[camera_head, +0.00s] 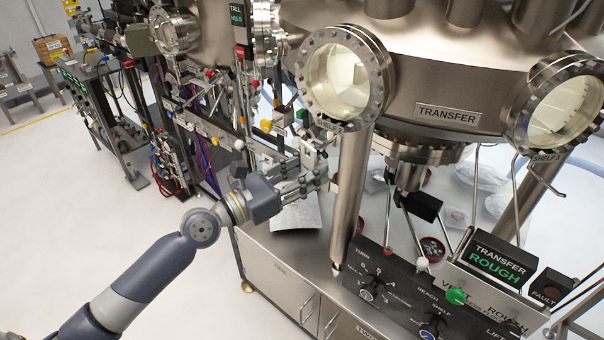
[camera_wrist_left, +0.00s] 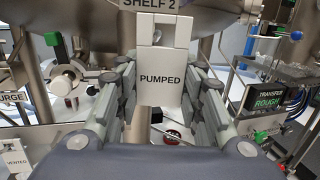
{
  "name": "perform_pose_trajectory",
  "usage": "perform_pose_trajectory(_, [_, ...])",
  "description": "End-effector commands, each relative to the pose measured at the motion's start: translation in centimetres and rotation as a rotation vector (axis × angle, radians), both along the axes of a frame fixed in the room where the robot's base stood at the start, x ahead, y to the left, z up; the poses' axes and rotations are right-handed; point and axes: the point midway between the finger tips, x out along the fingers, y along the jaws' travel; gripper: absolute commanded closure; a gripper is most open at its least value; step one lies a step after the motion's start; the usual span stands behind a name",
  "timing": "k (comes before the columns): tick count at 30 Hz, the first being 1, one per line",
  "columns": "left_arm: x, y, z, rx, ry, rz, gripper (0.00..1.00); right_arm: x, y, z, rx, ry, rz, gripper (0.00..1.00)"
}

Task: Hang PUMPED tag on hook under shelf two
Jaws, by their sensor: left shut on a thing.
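The white PUMPED tag (camera_wrist_left: 161,78) is upright between the fingers of my left gripper (camera_wrist_left: 160,95) in the left wrist view. The SHELF 2 label (camera_wrist_left: 152,4) is just above the tag's top in the wrist view. My right gripper is not in view.
A thick steel leg (camera_head: 350,195) stands close to the right of my left gripper. The black control panel (camera_head: 385,285) is lower right. Valves and pipes (camera_head: 225,130) crowd the left side. A VENTED tag (camera_wrist_left: 15,163) shows at the wrist view's lower left.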

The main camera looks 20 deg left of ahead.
Motion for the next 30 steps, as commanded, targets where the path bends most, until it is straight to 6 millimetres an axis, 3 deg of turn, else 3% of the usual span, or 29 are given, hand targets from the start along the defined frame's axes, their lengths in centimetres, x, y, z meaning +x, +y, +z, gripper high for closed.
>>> perform_pose_trajectory(4, [0.9, -0.4, -0.1, -0.001, -0.001, 0.000, 0.82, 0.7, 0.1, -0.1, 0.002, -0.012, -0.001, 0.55])
perform_pose_trajectory(18, [3.5, -1.3, -0.4, 0.000, 0.001, 0.000, 0.82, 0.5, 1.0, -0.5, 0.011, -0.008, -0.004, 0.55])
perform_pose_trajectory(30, [4.5, -1.7, -1.2, 0.001, 0.001, 0.000, 0.82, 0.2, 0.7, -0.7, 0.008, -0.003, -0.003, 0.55])
